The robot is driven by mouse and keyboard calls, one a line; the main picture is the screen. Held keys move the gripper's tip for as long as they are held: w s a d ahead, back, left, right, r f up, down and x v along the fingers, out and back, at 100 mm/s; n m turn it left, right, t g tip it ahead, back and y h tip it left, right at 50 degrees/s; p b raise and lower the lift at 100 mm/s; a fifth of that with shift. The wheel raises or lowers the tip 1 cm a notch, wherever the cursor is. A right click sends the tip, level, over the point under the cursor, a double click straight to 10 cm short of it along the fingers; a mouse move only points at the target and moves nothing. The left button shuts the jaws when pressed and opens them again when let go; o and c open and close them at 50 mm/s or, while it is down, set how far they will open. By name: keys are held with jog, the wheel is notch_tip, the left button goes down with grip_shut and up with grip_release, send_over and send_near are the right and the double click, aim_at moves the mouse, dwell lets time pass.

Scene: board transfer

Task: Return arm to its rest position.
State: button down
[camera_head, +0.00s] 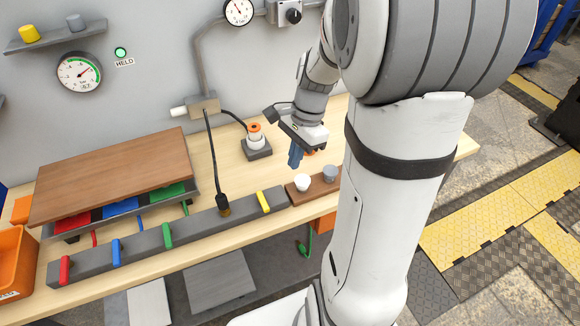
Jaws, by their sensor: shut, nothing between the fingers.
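My white and grey arm (385,200) rises in the right foreground and bends over at the top. Its wrist (312,105) hangs down over the workbench (225,150), right of the middle of the view. My gripper (295,160) is at its end, pointing down, shut and empty, with blue parts at its tip. It is above the bench, right of the white and orange knob on a dark base (257,145) and behind the small wooden block with cups (315,185). The arm hides the bench's right part, and an orange thing shows only partly behind the gripper.
A brown board (115,175) lies over a rack with red, blue and green pieces. A grey rail (140,245) with coloured tabs and a black plug runs along the bench front. Gauges, a conduit box (203,105) and a shelf (55,38) are on the wall. An orange bin (15,265) stands left.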

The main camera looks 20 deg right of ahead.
dwell(0.5)
jog(key=s+a+r+n+t+h, duration=0.2)
jog(key=s+a+r+n, duration=0.4)
jog(key=s+n, duration=0.4)
jog(key=r+n+t, duration=0.1)
jog(key=n, duration=0.4)
jog(key=shift+s+a+r+t+h, duration=0.2)
jog(key=shift+t+h, duration=0.1)
jog(key=shift+h, duration=0.1)
